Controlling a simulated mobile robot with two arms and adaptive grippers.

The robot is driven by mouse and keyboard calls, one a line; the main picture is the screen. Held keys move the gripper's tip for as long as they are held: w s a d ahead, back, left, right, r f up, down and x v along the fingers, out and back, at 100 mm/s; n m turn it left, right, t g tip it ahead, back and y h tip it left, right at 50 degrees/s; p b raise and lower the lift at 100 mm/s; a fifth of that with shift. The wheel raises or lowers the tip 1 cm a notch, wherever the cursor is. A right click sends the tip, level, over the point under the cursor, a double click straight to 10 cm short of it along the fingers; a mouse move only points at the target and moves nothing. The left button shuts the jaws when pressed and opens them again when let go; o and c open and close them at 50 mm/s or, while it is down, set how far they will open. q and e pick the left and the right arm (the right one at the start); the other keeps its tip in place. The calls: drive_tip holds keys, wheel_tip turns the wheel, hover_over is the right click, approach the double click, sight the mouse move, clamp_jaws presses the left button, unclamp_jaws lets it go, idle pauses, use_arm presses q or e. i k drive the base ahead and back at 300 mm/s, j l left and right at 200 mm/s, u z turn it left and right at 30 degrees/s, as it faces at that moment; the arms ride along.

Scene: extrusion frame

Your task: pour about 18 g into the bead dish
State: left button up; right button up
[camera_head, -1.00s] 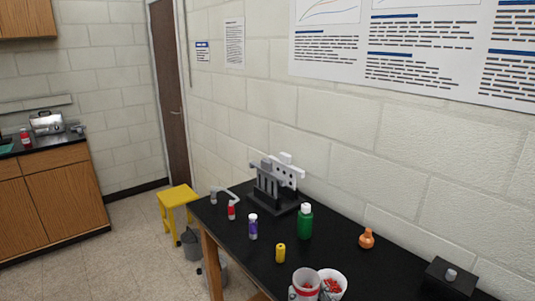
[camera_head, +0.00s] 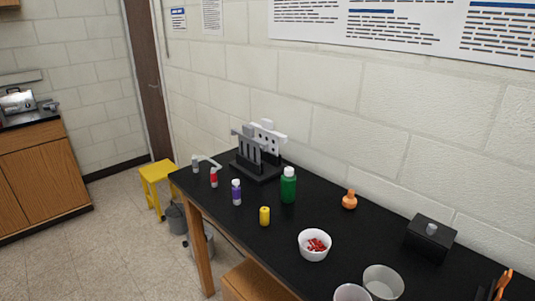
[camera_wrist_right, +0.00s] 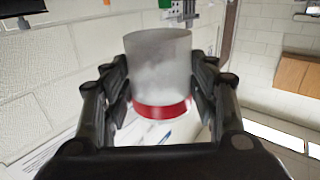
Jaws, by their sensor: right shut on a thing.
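A white bead dish (camera_head: 304,252) stands on the black table in the head view, with red beads (camera_head: 317,244) inside. My right gripper (camera_wrist_right: 161,88) is shut on a translucent cup (camera_wrist_right: 157,55) in the right wrist view. A red band (camera_wrist_right: 160,108) shows low on that cup; I cannot tell whether it is beads or a marking. Which one is held is unclear. My left gripper is not in view.
A yellow bottle (camera_head: 264,216), a green bottle (camera_head: 288,186), a purple-labelled vial (camera_head: 236,193) and a red vial (camera_head: 213,178) stand left of the dish. A grey rack (camera_head: 260,155) is behind. An orange object (camera_head: 349,200) and a black box (camera_head: 431,237) stand right.

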sight(303, 236)
drive_tip(key=i+j, duration=0.55)
drive_tip(key=j, duration=0.2)
drive_tip(key=i+j+z, duration=0.4)
drive_tip(key=j+z, duration=0.2)
drive_tip(key=j, duration=0.15)
drive_tip(key=z, duration=0.6)
